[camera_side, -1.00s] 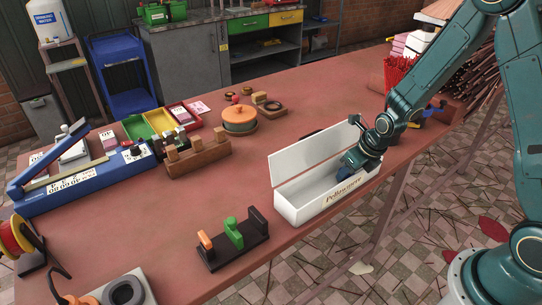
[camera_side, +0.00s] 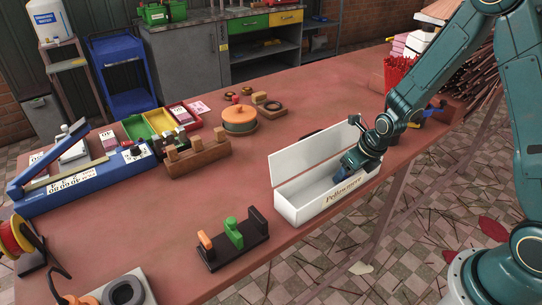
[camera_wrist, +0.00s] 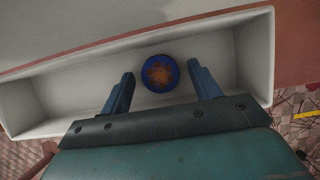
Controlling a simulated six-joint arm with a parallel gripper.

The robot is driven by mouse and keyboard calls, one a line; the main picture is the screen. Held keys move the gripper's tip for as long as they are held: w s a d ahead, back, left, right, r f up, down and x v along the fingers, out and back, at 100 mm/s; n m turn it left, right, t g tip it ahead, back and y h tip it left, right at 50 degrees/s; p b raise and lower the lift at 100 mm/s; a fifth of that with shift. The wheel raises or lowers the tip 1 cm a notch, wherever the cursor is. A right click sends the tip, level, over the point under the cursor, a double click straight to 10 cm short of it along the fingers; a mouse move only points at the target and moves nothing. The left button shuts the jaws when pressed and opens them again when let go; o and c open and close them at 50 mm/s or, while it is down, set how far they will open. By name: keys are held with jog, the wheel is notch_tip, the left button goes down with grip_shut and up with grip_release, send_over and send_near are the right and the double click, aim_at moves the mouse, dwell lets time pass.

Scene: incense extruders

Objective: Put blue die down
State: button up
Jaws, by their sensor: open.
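The blue die (camera_wrist: 160,73) is a round blue disc with an orange star-like pattern on its face. In the wrist view it sits inside the long white box (camera_wrist: 65,68), on or close to its floor. My gripper (camera_wrist: 163,85) is open, with one blue finger on each side of the die and a visible gap to each. In the side view my gripper (camera_side: 343,173) reaches down into the right part of the white box (camera_side: 322,205), whose lid stands up at the back. The die cannot be told apart from the blue fingers there.
A black stand (camera_side: 234,240) with green and orange pieces is left of the box. An orange lidded pot (camera_side: 240,119) and a wooden block rack (camera_side: 197,158) stand behind it. The red table top (camera_side: 150,225) is clear between them. The table's front edge lies close to the box.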

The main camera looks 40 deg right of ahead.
jog(key=v, duration=1.2)
dwell(0.3)
jog(key=shift+r, duration=0.15)
dwell(0.5)
jog(key=s+a+r+m, duration=0.2)
jog(key=s+r+m, duration=0.3)
jog(key=m, duration=0.7)
jog(key=s+a+r+m, duration=0.2)
jog(key=s+r+m, duration=0.2)
jog(key=s+m, duration=0.3)
jog(key=s+a+r+m+t, duration=0.1)
jog(key=s+r+m, duration=0.4)
jog(key=m, duration=1.2)
jog(key=shift+s+a+r, duration=0.35)
jog(key=shift+s+a, duration=0.15)
jog(key=shift+s, duration=0.35)
